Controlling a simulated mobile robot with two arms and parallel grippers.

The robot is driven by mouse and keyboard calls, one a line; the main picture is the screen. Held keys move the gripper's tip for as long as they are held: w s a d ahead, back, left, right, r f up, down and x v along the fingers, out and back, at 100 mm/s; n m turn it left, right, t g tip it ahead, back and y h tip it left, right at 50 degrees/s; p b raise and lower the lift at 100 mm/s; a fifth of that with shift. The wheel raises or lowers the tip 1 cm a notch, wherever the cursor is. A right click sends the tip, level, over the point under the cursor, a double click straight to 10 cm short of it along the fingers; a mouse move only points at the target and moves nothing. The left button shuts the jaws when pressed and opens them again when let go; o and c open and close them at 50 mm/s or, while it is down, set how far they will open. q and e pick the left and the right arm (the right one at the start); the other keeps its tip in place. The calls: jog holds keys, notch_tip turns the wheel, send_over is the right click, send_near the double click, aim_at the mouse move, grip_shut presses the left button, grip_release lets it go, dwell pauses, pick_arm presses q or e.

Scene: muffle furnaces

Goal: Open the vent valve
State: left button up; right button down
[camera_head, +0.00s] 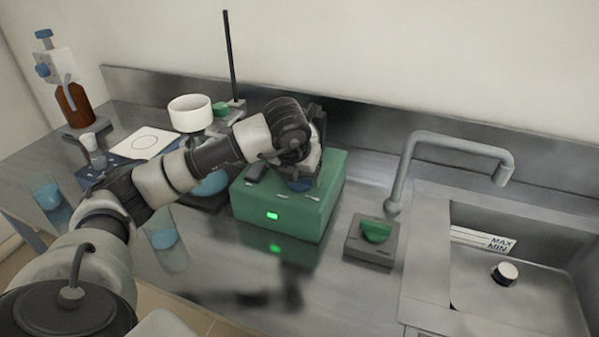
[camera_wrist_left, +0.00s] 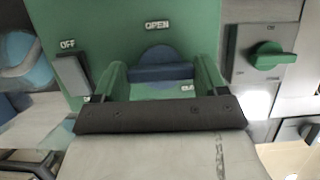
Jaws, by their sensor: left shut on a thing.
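The vent valve is a blue knob (camera_wrist_left: 158,58) with a raised bar, on top of a green box (camera_head: 285,222). In the left wrist view the word OPEN is printed beyond the knob, and a second, partly hidden label sits near its lower right. The bar lies crosswise in that view. My left gripper (camera_wrist_left: 160,74) comes down over the knob with a finger at each end of the bar and is shut on it. In the head view the knob (camera_head: 300,185) shows only in part under the gripper (camera_head: 304,178). My right gripper is not in view.
A white bowl (camera_head: 190,112), a stand rod (camera_head: 229,55) and a brown bottle (camera_head: 74,105) stand left.

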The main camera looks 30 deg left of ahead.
pick_arm(q)
jog(key=shift+a+f+m+h+b, duration=0.1)
jog(key=shift+m+h+b, duration=0.5)
jog(key=shift+m+b, duration=0.75)
jog(key=shift+m+h, duration=0.3)
jog(key=shift+m, duration=0.75)
jog(key=m+h+b, duration=0.1)
jog(key=m, duration=0.1)
jog(key=shift+a+m, duration=0.1)
jog(key=shift+m, duration=0.2)
jog(key=m, duration=0.2)
jog(key=m+g+h, duration=0.1)
jog(key=m, duration=0.1)
jog(key=shift+w+r+m+h, duration=0.1)
jog(key=shift+r+m+h, duration=0.1)
jog(key=shift+m+h, duration=0.1)
jog(key=m+g, duration=0.1)
jog(key=m, duration=0.2)
jog(key=m+g+h, duration=0.1)
jog(key=m, duration=0.1)
jog(key=shift+w+m, duration=0.1)
jog(key=shift+m, duration=0.3)
jog(key=o, duration=0.9)
